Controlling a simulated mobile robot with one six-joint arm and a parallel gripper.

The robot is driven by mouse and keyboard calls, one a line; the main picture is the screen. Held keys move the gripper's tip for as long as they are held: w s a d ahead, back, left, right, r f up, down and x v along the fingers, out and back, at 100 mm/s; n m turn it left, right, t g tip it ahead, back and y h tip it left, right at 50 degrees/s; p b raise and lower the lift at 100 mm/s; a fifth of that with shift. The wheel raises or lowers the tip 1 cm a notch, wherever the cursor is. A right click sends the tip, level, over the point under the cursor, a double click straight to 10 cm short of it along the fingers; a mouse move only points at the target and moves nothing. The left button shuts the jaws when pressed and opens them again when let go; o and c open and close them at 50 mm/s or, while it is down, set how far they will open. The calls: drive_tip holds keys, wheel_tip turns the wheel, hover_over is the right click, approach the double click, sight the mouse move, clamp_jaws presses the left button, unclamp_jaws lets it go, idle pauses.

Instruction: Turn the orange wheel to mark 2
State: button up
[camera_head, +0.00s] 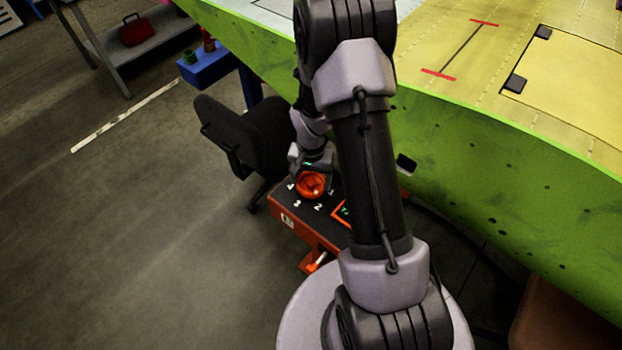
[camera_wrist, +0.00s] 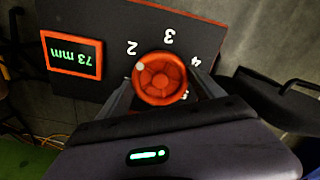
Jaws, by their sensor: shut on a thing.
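The orange wheel (camera_wrist: 160,80) sits on a dark panel (camera_wrist: 95,20) with white numbers around it. A pale dot on the wheel's rim faces the upper left in the wrist view, near mark 2 (camera_wrist: 132,47) but a little to the side away from mark 3 (camera_wrist: 168,36). My gripper (camera_wrist: 163,86) is shut on the wheel, one finger on each side. In the head view the wheel (camera_head: 311,186) lies under my gripper (camera_head: 312,172), and its dot faces between marks 1 and 2. Mark 1 is hidden in the wrist view.
An orange-framed display (camera_wrist: 72,54) on the panel reads 73 mm. A black chair (camera_head: 245,135) stands close behind the orange box (camera_head: 300,228). The green and yellow wing (camera_head: 480,165) fills the right side. Open floor (camera_head: 130,230) lies to the left.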

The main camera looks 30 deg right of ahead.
sight(311, 182)
drive_tip(key=o, duration=1.4)
wheel_tip(311, 182, up, 18)
drive_tip(key=p, duration=0.7)
drive_tip(key=shift+f, duration=0.25)
